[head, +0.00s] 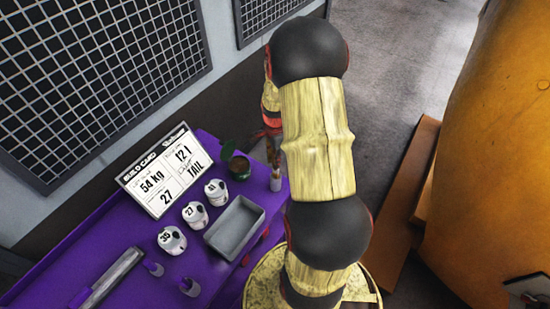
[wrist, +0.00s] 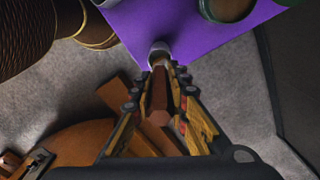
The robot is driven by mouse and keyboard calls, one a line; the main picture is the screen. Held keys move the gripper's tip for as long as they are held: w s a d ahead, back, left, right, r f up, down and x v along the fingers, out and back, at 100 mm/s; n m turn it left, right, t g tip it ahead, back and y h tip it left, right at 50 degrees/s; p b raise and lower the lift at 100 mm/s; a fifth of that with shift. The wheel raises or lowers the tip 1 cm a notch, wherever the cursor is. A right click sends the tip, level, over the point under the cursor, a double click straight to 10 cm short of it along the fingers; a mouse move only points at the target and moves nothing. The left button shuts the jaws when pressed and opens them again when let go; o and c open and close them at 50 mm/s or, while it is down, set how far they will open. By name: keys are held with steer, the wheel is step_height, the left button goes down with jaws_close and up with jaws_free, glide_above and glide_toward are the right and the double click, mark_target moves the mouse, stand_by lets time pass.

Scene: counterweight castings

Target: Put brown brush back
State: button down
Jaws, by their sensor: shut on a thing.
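The brown brush (wrist: 158,95) is held between the fingers of my gripper (wrist: 160,82), with its brown handle running lengthwise in the wrist view. In the head view the brush (head: 271,153) points downward below my gripper (head: 271,122), near the right end of the purple table (head: 85,248). A small grey cylinder (head: 276,180) is at the brush's lower end; it also shows in the wrist view (wrist: 159,49). I cannot tell whether the brush is inside it or just lined up with it. The bristles are not visible.
Numbered white pots (head: 194,215), a grey tray (head: 234,228) and a propped white card (head: 163,170) are on the table. Small cylinders (head: 190,287) stand at the front left. A large orange casting (head: 490,150) is at right.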

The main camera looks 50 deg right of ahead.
mark_target(275, 172)
steer(key=shift+f+b, duration=1.9)
steer(key=shift+f, duration=1.2)
steer(key=shift+f+b, duration=0.6)
steer(key=shift+f, duration=0.35)
steer(key=c, duration=1.7)
jaws_free()
steer(key=shift+o, duration=0.2)
step_height(275, 172, up, 12)
steer(key=shift+f, duration=0.1)
